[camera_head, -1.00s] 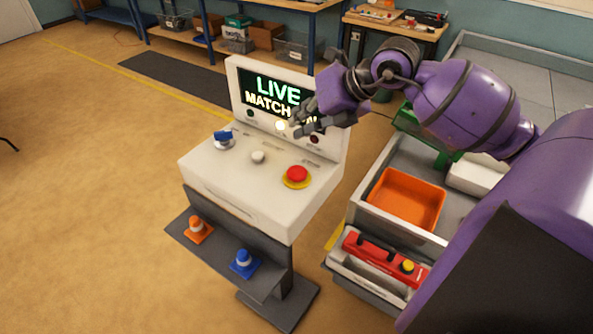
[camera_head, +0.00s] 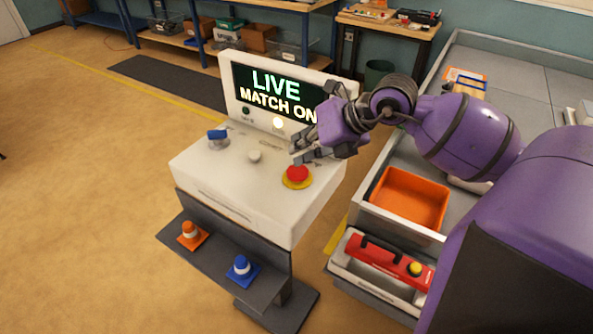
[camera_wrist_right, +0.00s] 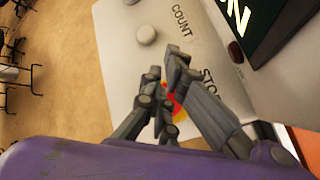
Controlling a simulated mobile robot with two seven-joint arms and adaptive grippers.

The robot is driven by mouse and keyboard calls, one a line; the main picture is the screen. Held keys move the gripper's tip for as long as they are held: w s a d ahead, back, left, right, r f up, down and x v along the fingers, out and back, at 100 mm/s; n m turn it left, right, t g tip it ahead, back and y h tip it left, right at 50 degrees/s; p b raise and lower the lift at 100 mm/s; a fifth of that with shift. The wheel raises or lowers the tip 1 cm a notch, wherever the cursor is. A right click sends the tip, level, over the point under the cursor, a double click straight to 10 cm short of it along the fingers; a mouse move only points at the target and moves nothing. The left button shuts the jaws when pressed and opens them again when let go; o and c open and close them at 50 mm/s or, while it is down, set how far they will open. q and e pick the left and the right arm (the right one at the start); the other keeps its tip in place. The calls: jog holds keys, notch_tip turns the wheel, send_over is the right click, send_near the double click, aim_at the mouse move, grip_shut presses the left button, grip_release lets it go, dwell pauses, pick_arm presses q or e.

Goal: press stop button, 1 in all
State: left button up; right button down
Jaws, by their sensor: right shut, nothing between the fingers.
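The red stop button (camera_head: 297,174) sits on a yellow ring at the right of the white console top (camera_head: 225,170). My right gripper (camera_head: 297,156) is shut and empty, just above and behind the button in the head view; I cannot tell whether it touches it. In the right wrist view, the fingers (camera_wrist_right: 168,62) cover most of the red button (camera_wrist_right: 171,101), and part of the word STOP shows beside them. The console screen (camera_head: 275,95) reads LIVE MATCH ON. My left gripper is not in view.
A white knob (camera_head: 255,156) and a blue switch (camera_head: 217,137) are left of the button. An orange tray (camera_head: 409,197) and a red toolbox (camera_head: 388,262) are at the right.

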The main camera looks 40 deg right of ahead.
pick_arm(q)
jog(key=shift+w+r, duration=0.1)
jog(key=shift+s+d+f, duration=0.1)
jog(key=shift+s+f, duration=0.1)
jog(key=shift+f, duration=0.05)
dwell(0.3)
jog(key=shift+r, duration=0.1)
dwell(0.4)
pick_arm(e)
jog(key=shift+f, duration=0.15)
jog(key=shift+f, duration=0.15)
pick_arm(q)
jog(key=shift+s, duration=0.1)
pick_arm(e)
jog(key=shift+f, duration=0.15)
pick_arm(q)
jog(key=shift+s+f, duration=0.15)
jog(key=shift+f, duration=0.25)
pick_arm(e)
jog(key=shift+f, duration=0.15)
